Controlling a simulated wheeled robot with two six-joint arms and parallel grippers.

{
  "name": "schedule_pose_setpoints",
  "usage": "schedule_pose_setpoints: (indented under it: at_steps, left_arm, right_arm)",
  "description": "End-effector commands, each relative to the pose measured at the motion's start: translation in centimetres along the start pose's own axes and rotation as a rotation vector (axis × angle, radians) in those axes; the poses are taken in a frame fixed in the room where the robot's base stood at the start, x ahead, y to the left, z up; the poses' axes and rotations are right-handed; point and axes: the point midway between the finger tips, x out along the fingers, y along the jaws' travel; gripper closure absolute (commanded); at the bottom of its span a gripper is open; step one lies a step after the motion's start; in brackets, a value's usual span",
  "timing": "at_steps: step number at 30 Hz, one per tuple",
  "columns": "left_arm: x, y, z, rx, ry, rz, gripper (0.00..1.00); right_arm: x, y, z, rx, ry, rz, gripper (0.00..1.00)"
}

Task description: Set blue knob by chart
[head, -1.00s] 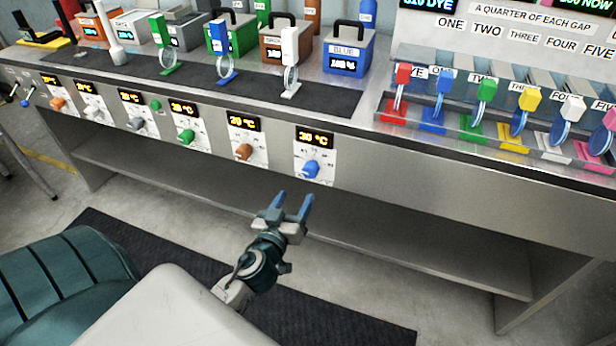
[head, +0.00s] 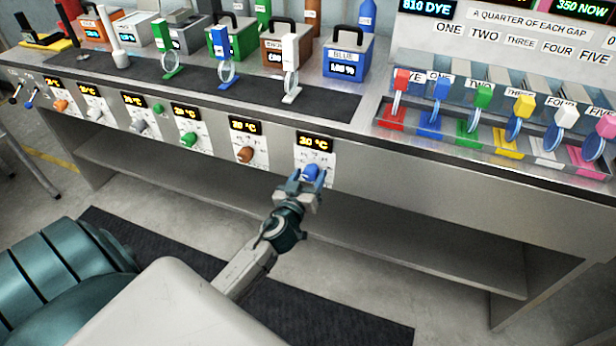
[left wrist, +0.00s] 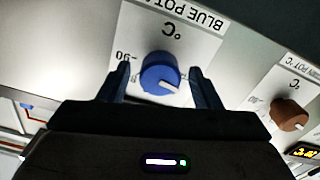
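The blue knob (head: 312,172) is on a white dial plate on the bench's front panel, under a display reading 30 °C. In the left wrist view the blue knob (left wrist: 161,74) has a white pointer mark, and its plate reads "BLUE POT" upside down. My left gripper (head: 308,179) is at the knob, with one finger on each side. In the left wrist view the fingers of my left gripper (left wrist: 160,90) are open, with gaps between them and the knob. The blue pot (head: 347,58) stands on the bench above. A chart is not clearly identifiable. My right gripper is not in view.
A brown knob (head: 245,155) is left of the blue one, with several more knobs farther left. Coloured levers stand in a rack (head: 470,140) at the right. A sign board (head: 510,35) is behind them. Open space lies under the bench.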

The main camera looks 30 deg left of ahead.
Motion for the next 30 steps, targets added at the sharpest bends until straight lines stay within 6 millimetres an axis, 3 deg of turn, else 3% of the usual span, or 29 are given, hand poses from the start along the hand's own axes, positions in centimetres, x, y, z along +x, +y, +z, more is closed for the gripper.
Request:
schedule_pose_setpoints:
  at_steps: [1,6,7,20,30]
  left_arm:
    - [0.0,0.0,0.0,0.0,0.0,0.0,0.51]
    - [0.0,0.0,0.0,0.0,0.0,0.0,0.84]
    - [0.0,0.0,0.0,0.0,0.0,0.0,0.86]
    - [0.0,0.0,0.1,0.094,-0.001,0.0,0.86]
    - [-0.1,0.0,0.1,0.373,-0.001,0.0,0.86]
  right_arm:
    - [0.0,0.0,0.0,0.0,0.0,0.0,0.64]
    - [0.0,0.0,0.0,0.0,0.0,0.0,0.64]
    - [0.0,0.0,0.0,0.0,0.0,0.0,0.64]
    - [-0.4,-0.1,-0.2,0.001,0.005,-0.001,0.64]
    - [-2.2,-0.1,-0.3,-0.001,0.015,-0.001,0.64]
